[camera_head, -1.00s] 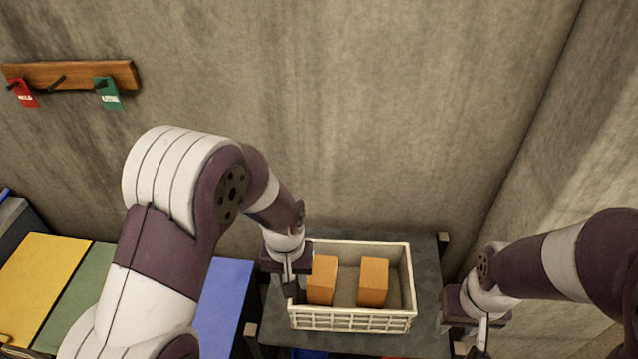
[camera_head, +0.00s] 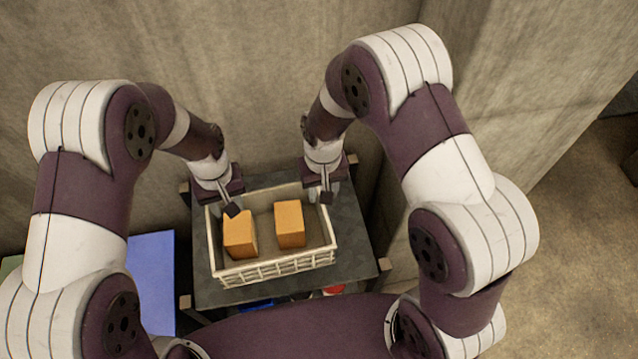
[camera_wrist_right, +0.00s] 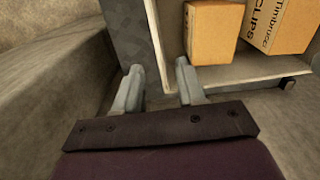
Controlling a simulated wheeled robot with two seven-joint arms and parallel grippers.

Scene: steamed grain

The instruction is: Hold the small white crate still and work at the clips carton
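The small white crate (camera_head: 275,270) stands on a dark table and holds two orange-brown cartons. A carton printed "CLIPS" shows in the right wrist view (camera_wrist_right: 280,25); it appears to be the left carton (camera_head: 240,235) in the head view.
The dark table (camera_head: 350,235) has a little bare room right of the crate. A concrete wall rises close behind. A blue panel (camera_head: 152,275) lies to the left. Something red (camera_head: 334,290) shows below the table's front edge.

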